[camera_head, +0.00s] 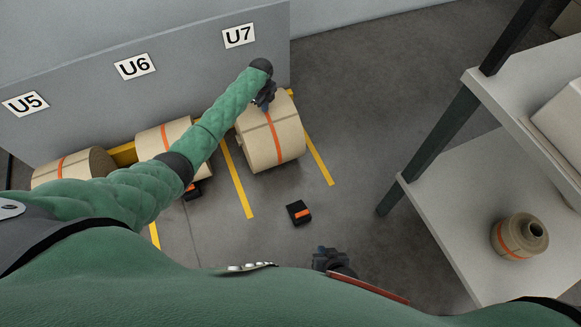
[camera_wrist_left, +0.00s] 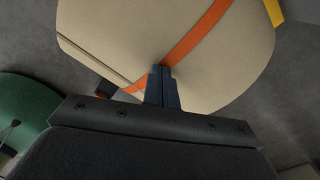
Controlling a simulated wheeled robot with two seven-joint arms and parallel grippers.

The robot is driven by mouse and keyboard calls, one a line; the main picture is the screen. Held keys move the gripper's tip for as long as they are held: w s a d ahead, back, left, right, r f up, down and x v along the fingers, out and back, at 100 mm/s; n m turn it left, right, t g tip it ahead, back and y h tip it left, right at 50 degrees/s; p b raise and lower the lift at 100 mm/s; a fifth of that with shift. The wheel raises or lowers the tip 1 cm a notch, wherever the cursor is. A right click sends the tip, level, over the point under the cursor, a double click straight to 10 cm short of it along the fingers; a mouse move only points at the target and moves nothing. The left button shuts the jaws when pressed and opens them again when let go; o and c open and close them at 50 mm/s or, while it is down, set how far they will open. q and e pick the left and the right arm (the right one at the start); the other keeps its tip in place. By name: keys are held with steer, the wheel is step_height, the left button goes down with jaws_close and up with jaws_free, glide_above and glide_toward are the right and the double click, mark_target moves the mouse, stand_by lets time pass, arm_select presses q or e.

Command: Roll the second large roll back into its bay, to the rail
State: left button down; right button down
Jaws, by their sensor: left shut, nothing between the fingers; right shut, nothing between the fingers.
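A large kraft roll (camera_head: 270,132) with an orange band lies on the floor in the bay under the U7 sign (camera_head: 238,35), between two yellow floor lines. The yellow rail (camera_head: 123,153) runs along the foot of the grey wall; a gap between this roll and the rail cannot be judged. My right gripper (camera_head: 325,252) is shut and empty, low near my body.
Other large rolls lie under U6 (camera_head: 160,136) and U5 (camera_head: 88,164), partly behind my left arm. A black block with an orange mark (camera_head: 298,212) lies on the floor before the U7 bay. A shelf (camera_head: 455,205) with a small roll (camera_head: 519,236) stands at right.

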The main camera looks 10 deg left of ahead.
arm_select(q)
steer(key=shift+a+f, duration=0.2)
steer(key=shift+f, duration=0.2)
steer(key=shift+w, duration=0.1)
steer(key=shift+w+a+b, duration=0.3)
steer(key=shift+w, duration=0.05)
steer(key=shift+w+a, duration=0.2)
steer(key=shift+w, duration=0.15)
steer(key=shift+w+a+r, duration=0.1)
steer(key=shift+w+a, duration=0.05)
steer(key=shift+w, duration=0.05)
